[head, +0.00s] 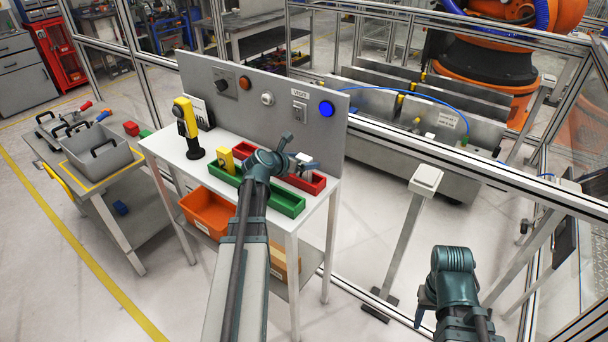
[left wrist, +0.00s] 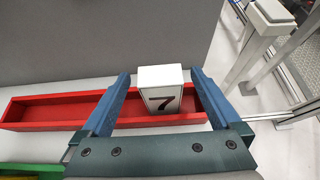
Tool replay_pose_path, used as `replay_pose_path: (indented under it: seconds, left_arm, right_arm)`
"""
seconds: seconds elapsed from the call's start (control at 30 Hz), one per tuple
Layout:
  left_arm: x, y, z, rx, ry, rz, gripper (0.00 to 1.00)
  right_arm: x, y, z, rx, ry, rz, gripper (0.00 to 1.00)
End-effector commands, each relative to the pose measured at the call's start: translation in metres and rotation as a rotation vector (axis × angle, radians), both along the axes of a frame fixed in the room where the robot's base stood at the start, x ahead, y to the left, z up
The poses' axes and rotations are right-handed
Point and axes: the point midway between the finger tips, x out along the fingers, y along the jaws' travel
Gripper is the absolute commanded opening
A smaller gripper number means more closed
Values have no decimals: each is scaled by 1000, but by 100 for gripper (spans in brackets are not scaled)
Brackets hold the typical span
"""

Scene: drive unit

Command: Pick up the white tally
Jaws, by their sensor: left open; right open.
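The white tally (left wrist: 160,78) is a white block with a black 7 on its front face. In the left wrist view it stands at the red tray (left wrist: 45,108), toward the tray's right part. My left gripper (left wrist: 160,92) is open, with one blue finger on each side of the tally and a small gap visible on both sides. In the head view my left gripper (head: 300,155) is over the red tray (head: 310,184) on the white bench and largely hides the tally. My right gripper (head: 424,302) is open and empty, low at the right, away from the bench.
A grey panel (head: 262,95) with buttons rises behind the bench. A green tray (head: 288,204), a yellow block (head: 226,161) and a yellow-black device (head: 187,125) share the bench. A grey post (head: 405,235) stands right of it. A cart (head: 95,182) stands left.

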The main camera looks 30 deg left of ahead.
Motion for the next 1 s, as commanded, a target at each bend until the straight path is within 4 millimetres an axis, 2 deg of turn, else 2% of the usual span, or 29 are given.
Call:
replay_pose_path:
  seconds: [0.07,0.3,0.8,1.0]
  left_arm:
    - [9,-1,-6,0,1,-1,98]
    - [9,-1,-5,0,1,0,96]
    - [9,-1,-5,0,0,0,6]
    - [9,-1,-4,0,0,0,4]
  right_arm:
    - [0,0,-6,0,0,0,50]
    - [0,0,-5,0,0,0,50]
    - [0,0,-5,0,0,0,50]
    - [0,0,-4,0,0,0,50]
